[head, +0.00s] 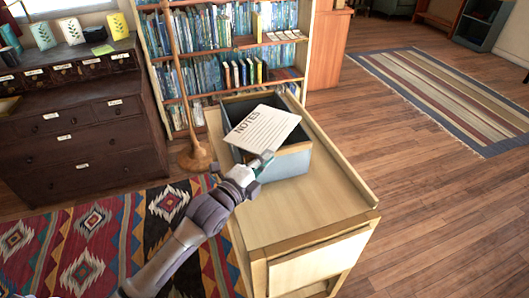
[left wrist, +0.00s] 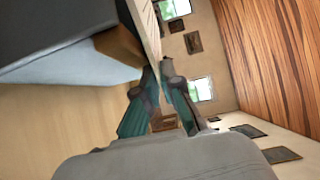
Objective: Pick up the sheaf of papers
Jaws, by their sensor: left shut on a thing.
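The sheaf of papers (head: 262,128) is white with lines and the word "NOTES" on it. My left gripper (head: 264,160) is shut on the papers' near edge, by the box's front left side. In the left wrist view the gripper's fingers (left wrist: 160,90) close on the papers' thin edge (left wrist: 148,30). Whether the papers touch the box rim is hard to tell. My right gripper is not in view.
The box (head: 290,163) stands on the cabinet top (head: 305,205), whose front part is bare. A bookshelf (head: 240,42) stands behind. A dark drawer chest (head: 80,125) is at left, with a wooden pole stand (head: 196,156) between. Open floor lies at right.

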